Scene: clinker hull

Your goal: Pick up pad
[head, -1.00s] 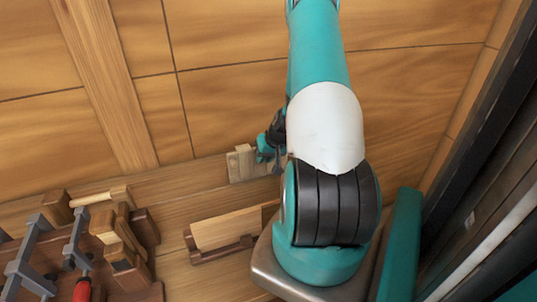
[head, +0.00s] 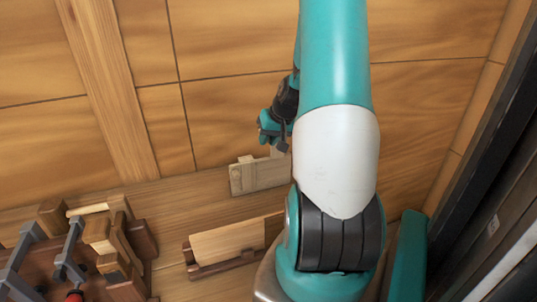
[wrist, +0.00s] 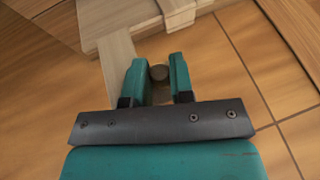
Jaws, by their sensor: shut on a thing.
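My gripper (head: 279,143) is raised in front of the plank wall, above a low wooden block in the head view. In the wrist view its two teal fingers (wrist: 158,75) are shut on a small piece, which I take to be the pad (wrist: 159,73). It shows a dark, rounded end between the fingertips and a paler part further down. The fingers hide most of its sides. In the head view my arm and gripper leave the pad hard to make out.
The low wooden block (head: 256,177) sits on the ledge against the wall. A wooden holder with a pale board (head: 232,242) lies nearer. A rack with grey clamps (head: 70,255) and wooden tools stands at the left. A dark frame (head: 480,200) is at the right.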

